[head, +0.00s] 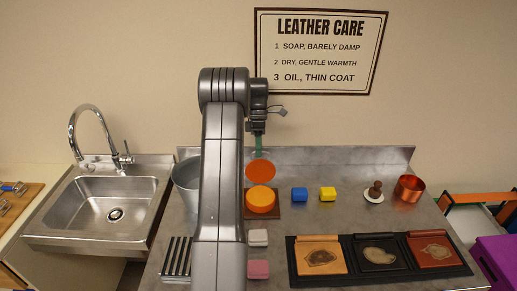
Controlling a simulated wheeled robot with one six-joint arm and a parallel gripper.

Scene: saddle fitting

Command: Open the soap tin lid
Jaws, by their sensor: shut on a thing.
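The soap tin (261,201) is a round orange tin on a dark brown base, on the metal counter. Its darker orange lid (260,171) shows as an oval above and behind the tin, tilted up, with the tin's lighter orange top uncovered in front of it. My gripper (259,154) points down at the lid's upper edge and is shut on the lid. The fingertips are small and greenish here, so the exact grip is hard to see. My arm hides the counter just left of the tin.
A metal bucket (187,174) and a dark slatted rack (177,257) are left of my arm. Leather samples lie on a black mat (376,279) in front.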

